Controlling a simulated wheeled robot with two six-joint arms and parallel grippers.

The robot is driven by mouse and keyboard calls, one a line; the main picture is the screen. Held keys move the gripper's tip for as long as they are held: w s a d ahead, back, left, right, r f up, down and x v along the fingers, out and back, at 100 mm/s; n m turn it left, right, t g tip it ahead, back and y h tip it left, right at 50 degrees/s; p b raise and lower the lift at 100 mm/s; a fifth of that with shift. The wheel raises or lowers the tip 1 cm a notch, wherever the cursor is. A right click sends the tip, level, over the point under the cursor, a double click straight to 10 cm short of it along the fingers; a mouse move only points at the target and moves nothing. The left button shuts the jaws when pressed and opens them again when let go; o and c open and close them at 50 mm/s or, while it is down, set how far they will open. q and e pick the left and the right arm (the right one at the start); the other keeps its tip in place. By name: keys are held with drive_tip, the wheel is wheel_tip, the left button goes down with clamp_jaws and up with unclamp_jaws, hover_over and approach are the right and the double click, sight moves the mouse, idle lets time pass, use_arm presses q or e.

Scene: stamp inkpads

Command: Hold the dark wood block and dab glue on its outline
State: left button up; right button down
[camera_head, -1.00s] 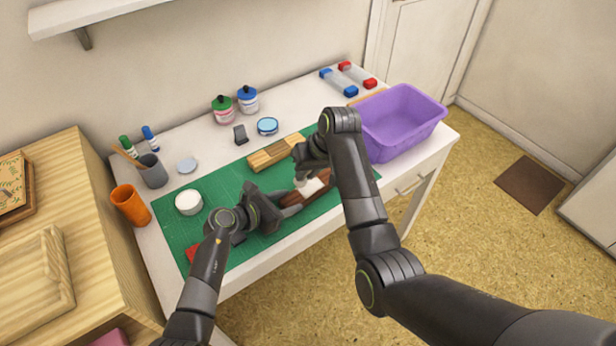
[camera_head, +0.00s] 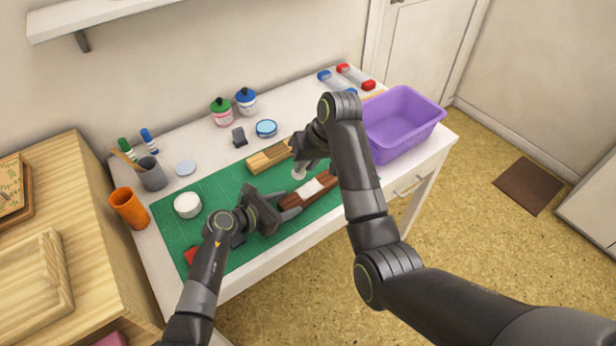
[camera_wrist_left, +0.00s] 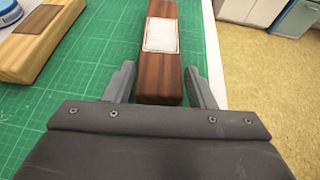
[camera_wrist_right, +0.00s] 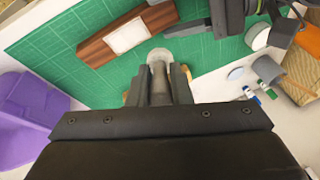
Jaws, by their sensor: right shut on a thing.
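The dark wood block (camera_head: 326,179) lies on the green mat, with a whitish rectangle (camera_head: 313,188) on its top; it also shows in the left wrist view (camera_wrist_left: 161,84). My left gripper (camera_head: 291,204) has a finger on each side of the block's near end. In the left wrist view (camera_wrist_left: 160,70) a narrow gap shows beside the block, so the jaws look open around it. My right gripper (camera_head: 310,158) is shut on a grey-handled dabber with a round pale end (camera_wrist_right: 159,56). The dabber's end is beside the block, off the whitish rectangle.
A light wood block (camera_head: 267,158) lies behind, close to the right gripper. A white round pot (camera_head: 188,204) stands on the mat's left. A purple bin (camera_head: 404,125) is at the right, an orange cup (camera_head: 129,207) at the left. Bottles stand at the back.

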use_arm(q)
drive_tip(key=o, duration=0.4)
drive_tip(key=v, duration=1.2)
drive_tip(key=shift+s+d, duration=0.1)
drive_tip(key=shift+s, duration=0.05)
